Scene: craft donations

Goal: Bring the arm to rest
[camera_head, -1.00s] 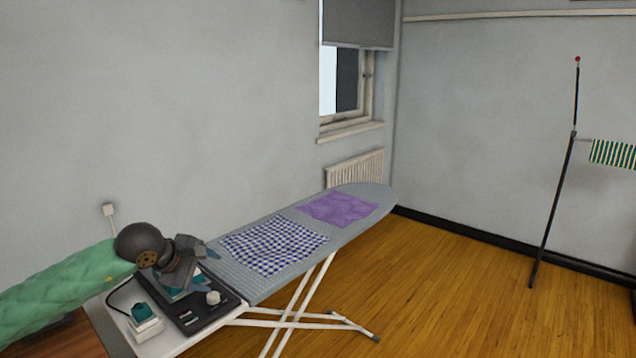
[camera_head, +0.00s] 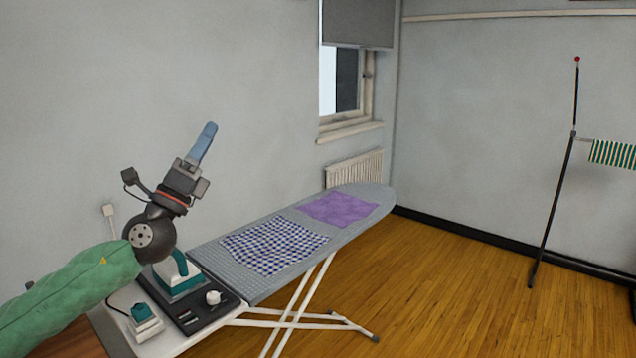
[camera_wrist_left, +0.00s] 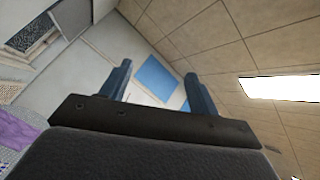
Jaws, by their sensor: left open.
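My left arm, in a green quilted sleeve, comes in from the left in the head view. My left gripper (camera_head: 205,142) points up and a little right, raised above the left end of the ironing board (camera_head: 258,287). In the left wrist view its two blue fingers (camera_wrist_left: 158,88) stand apart with nothing between them. A teal and white iron (camera_head: 178,275) stands on the dark rest plate below my wrist, apart from the gripper. My right gripper is not in view.
A blue checked cloth (camera_head: 273,245) and a purple cloth (camera_head: 338,208) lie flat on the board. A small teal and white item (camera_head: 145,318) and a white knob-like item (camera_head: 213,297) are near the iron. A drying stand (camera_head: 556,200) is at right. The wooden floor between is clear.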

